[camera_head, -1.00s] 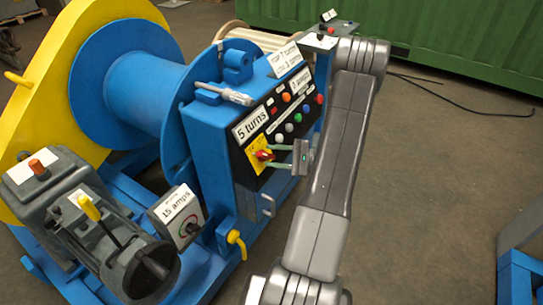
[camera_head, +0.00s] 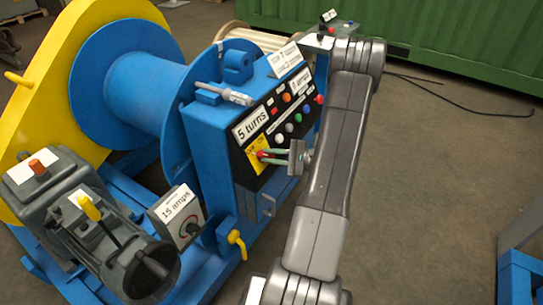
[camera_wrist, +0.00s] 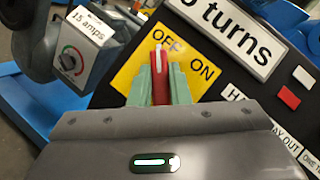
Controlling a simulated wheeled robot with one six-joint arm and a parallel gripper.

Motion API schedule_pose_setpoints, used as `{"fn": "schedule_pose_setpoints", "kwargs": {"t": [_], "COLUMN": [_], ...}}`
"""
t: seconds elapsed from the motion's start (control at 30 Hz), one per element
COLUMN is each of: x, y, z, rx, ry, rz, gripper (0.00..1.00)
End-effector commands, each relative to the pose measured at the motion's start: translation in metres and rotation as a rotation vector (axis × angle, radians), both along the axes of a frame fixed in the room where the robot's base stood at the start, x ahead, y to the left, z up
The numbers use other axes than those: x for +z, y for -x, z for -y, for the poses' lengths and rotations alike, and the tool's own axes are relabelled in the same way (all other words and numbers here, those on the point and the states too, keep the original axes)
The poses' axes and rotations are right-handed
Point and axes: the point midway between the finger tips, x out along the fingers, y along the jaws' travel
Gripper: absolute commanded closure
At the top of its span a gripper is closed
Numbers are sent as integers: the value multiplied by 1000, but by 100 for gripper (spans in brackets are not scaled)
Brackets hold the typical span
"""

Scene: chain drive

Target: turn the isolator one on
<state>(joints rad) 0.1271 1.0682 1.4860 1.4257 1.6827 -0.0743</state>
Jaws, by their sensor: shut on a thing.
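The isolator is a red rotary handle (camera_wrist: 159,75) with a white mark on its tip, on a yellow plate (camera_wrist: 130,72) lettered OFF and ON. In the wrist view the handle's tip lies over the OFF lettering, and ON is to its right. My gripper (camera_wrist: 160,84) is shut on the handle, with one pale green finger on each side. In the head view my gripper (camera_head: 266,155) reaches the yellow plate (camera_head: 257,143) from the right, and its fingers hide most of the red handle.
The blue control box (camera_head: 213,135) carries a "5 turns" label (camera_head: 251,124) and several coloured buttons above the isolator. A "15 amps" dial box (camera_head: 178,214) and a yellow tap-like handle (camera_head: 237,241) sit lower left. Open floor (camera_head: 440,170) lies to the right.

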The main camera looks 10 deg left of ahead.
Motion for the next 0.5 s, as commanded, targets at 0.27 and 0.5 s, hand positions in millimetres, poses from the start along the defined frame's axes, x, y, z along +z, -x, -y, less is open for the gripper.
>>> {"fn": "schedule_pose_setpoints", "kwargs": {"t": [0.27, 0.5], "x": [0, 0], "y": [1, 2], "z": [0, 1], "rx": [-75, -174], "ry": [-50, -118], "rz": [-141, -327], "gripper": [100, 100]}}
